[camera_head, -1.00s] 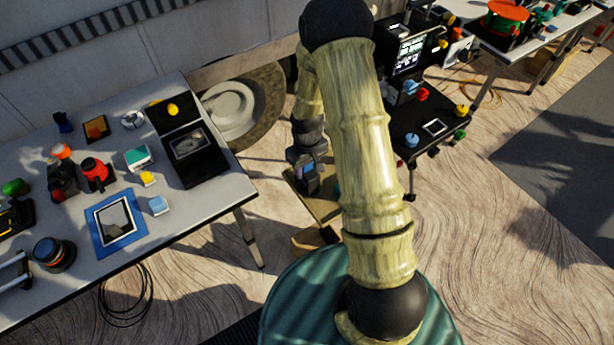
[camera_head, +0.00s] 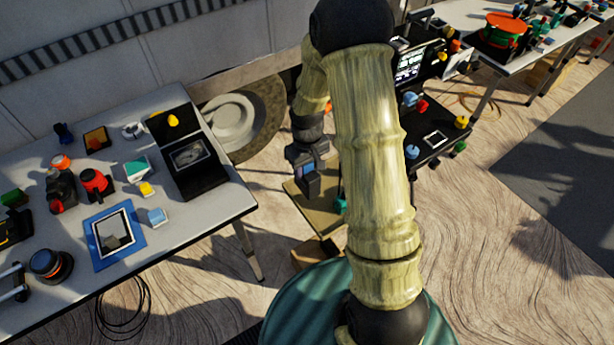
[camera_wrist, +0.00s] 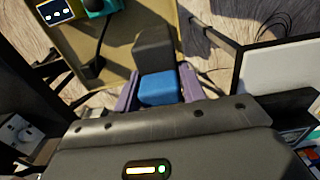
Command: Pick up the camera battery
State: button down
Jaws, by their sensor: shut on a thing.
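The camera battery (camera_wrist: 154,55), a block with a dark grey part and a blue part, sits between the two purple fingers of my gripper (camera_wrist: 158,91) in the wrist view. The fingers press on its sides at the blue part. In the head view my gripper (camera_head: 309,181) hangs down in front of a tan board, to the right of the white table. The battery is small and dark there and hard to tell from the gripper. In the wrist view the battery's grey end points away from me, over the tan board.
The tan board (camera_head: 318,217) lies low below my gripper, with a teal item (camera_head: 341,203) on it. The white table (camera_head: 195,225) at left holds a black open case (camera_head: 195,183) and several small objects. A black cart (camera_head: 437,133) stands behind my arm at right.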

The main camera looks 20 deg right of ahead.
jog(key=shift+r, duration=2.3)
jog(key=shift+f, duration=0.1)
